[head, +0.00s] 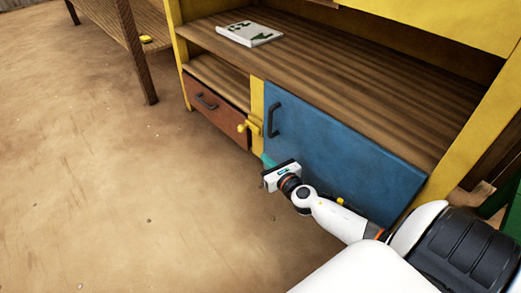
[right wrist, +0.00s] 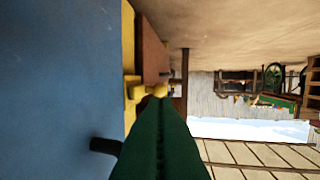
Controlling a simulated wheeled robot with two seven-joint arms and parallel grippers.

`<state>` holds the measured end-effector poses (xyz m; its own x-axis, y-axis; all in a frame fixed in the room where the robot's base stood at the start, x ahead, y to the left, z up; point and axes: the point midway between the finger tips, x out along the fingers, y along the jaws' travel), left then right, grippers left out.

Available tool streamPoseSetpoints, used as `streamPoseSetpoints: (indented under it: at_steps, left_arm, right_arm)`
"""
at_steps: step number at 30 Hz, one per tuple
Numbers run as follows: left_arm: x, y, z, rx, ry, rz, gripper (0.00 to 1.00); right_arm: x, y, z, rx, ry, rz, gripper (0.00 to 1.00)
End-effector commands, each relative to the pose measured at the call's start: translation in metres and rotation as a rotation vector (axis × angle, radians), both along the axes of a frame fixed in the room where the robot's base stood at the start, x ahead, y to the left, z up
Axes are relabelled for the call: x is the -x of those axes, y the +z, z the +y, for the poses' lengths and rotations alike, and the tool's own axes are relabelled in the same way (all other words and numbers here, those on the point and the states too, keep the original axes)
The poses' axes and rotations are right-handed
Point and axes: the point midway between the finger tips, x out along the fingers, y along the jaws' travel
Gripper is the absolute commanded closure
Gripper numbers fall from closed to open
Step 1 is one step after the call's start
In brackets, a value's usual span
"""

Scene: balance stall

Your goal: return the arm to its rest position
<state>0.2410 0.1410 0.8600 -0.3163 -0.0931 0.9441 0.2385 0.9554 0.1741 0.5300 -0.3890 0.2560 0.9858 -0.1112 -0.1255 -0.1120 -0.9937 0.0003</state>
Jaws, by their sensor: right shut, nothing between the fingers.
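My right arm reaches in from the lower right in the head view. My right gripper (head: 267,160) is shut and empty, with green fingers, low in front of the blue door (head: 335,150) of the stall. The right wrist view shows the closed green fingers (right wrist: 157,105) pointing past the door, which fills the left side. I cannot tell whether the fingertips touch anything. The door looks closed, and its dark handle (head: 274,119) is left of and above most of the panel. My left gripper is not in view.
A yellow latch (head: 250,124) sits between the blue door and a reddish-brown drawer (head: 215,112). A white board with green marks (head: 249,34) lies on the wooden counter (head: 330,72). A wooden table stands at upper left. The sandy ground (head: 110,190) at left is clear.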

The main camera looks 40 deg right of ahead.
Motion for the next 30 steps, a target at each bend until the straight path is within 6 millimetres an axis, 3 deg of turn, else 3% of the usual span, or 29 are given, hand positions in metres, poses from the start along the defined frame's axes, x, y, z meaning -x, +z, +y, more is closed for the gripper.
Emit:
streamPoseSetpoints:
  at_steps: [5,22,26,30]
  left_arm:
    - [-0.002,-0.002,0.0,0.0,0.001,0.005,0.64]
    - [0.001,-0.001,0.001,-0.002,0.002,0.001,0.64]
    - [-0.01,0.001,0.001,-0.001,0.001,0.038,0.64]
    - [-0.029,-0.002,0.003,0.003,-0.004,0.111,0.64]
  right_arm:
    - [0.008,0.001,0.0,-0.001,-0.001,0.0,1.0]
    - [0.007,0.003,0.004,-0.017,0.006,-0.001,1.0]
    - [0.01,0.02,0.039,-0.202,0.071,-0.007,1.0]
    - [0.02,0.068,0.118,-0.637,0.233,-0.012,1.0]
